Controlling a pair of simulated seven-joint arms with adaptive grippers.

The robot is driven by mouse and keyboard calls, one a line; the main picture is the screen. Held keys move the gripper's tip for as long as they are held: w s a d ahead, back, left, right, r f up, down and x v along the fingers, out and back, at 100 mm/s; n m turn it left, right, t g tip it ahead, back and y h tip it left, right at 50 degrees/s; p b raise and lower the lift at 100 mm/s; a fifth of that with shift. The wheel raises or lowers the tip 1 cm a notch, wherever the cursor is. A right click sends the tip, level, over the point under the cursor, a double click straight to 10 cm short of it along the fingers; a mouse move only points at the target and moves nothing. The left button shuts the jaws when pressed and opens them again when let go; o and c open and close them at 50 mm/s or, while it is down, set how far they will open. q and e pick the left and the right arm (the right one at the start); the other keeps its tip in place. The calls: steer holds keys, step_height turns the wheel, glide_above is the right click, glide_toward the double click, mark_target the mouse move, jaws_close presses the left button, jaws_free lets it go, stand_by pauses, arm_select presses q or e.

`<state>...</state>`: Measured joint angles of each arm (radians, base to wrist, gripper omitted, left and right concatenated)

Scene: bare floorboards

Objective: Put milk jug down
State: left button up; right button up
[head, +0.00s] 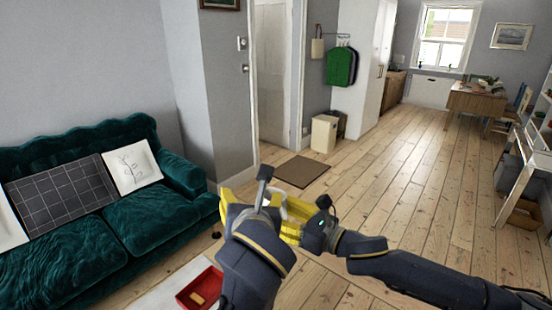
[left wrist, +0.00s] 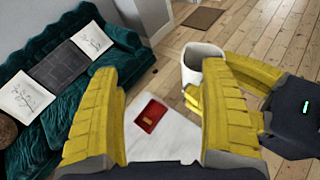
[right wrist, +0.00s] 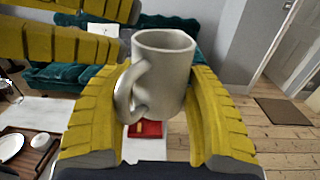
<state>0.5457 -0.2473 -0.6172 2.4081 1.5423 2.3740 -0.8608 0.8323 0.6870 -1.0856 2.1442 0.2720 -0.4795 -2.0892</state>
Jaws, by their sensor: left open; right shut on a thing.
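The milk jug (right wrist: 165,75) is a plain off-white, mug-shaped vessel with a loop handle facing left in the right wrist view. My right gripper (right wrist: 160,95) is shut on it and holds it upright in the air. The jug also shows in the left wrist view (left wrist: 204,60), between the yellow fingers of both grippers. My left gripper (left wrist: 158,85) is open, with the jug close to its right finger; I cannot tell if they touch. In the head view my left gripper (head: 255,190) overlaps my right gripper (head: 302,212), and the jug is mostly hidden.
A white tabletop (left wrist: 165,140) lies below, with a red tray (head: 200,285) on it. A brown tray (right wrist: 28,150) with a white plate is on the left in the right wrist view. A green sofa (head: 90,225) stands at left. Open floorboards (head: 400,190) lie beyond.

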arm_select(q)
steer(key=s+d+h, duration=0.2)
steer(key=d, duration=0.3)
steer(key=shift+s+d+f+g, duration=0.15)
steer(key=shift+d+f+g, duration=0.15)
steer(key=shift+d+g, duration=0.1)
steer(key=x, duration=0.8)
steer(key=shift+a, duration=0.1)
arm_select(e)
steer(key=shift+s+a+r, duration=0.1)
steer(key=shift+s+a, duration=0.05)
steer(key=shift+s, duration=0.1)
arm_select(q)
steer(key=shift+a, duration=0.1)
arm_select(e)
steer(key=shift+s+d, duration=0.1)
steer(key=shift+d, duration=0.1)
arm_select(q)
steer(key=shift+a+r, duration=0.1)
arm_select(e)
steer(key=shift+s+d, duration=0.35)
steer(key=shift+d, duration=0.05)
arm_select(q)
steer(key=shift+a, duration=0.1)
arm_select(e)
steer(key=shift+s+d, duration=0.1)
